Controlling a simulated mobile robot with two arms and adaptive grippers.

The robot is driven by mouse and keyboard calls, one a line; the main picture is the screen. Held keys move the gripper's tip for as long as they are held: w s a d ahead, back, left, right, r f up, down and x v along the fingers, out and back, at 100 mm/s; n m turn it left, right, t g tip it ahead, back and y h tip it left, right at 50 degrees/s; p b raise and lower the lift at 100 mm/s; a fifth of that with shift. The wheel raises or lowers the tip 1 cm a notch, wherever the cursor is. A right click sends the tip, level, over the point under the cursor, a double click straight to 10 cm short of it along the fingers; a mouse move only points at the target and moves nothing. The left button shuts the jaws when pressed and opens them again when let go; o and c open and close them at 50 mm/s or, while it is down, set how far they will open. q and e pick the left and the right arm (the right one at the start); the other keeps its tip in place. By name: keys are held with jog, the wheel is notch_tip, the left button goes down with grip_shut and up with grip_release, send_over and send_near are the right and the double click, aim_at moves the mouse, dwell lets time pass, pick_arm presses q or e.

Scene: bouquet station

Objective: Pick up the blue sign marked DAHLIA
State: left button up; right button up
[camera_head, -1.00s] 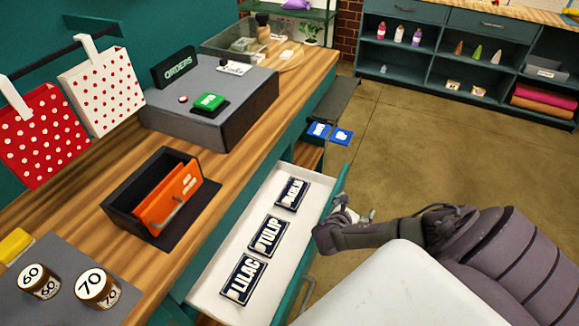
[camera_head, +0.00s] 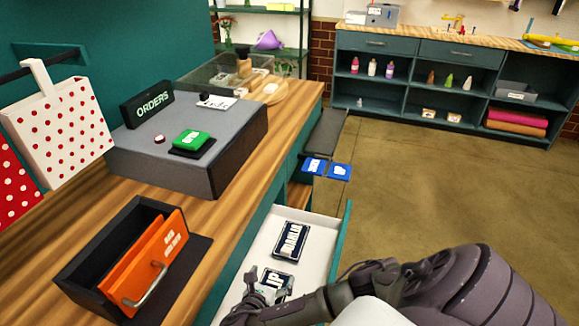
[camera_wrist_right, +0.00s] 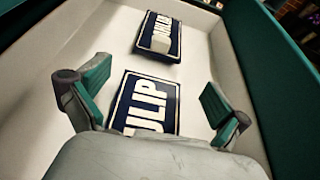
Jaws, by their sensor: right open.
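The dark blue DAHLIA sign (camera_head: 290,241), with white letters, lies flat in the open white drawer, toward its far end. In the right wrist view the DAHLIA sign (camera_wrist_right: 160,36) lies ahead of the fingers. The dark blue TULIP sign (camera_head: 277,281) lies nearer, partly hidden by my right gripper (camera_head: 264,288). In the right wrist view the TULIP sign (camera_wrist_right: 148,103) shows between the spread fingers of my right gripper (camera_wrist_right: 155,98), below them. That gripper is open and empty, above the drawer. My left gripper is out of view.
The drawer's walls (camera_head: 342,235) rise around the signs. The wooden counter (camera_head: 215,240) at left carries a black box with an orange panel (camera_head: 155,262) and a grey block (camera_head: 190,150). Floor at right is open.

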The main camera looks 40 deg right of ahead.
aim_at(285, 253)
jog(key=x, duration=1.1)
jog(key=shift+w+d+f+b, duration=0.2)
jog(key=shift+w+d+b, duration=0.1)
jog(key=shift+b, duration=0.1)
jog(key=shift+s, duration=0.1)
jog(key=c, duration=0.8)
jog(key=shift+c, duration=0.2)
jog(key=shift+r, duration=0.15)
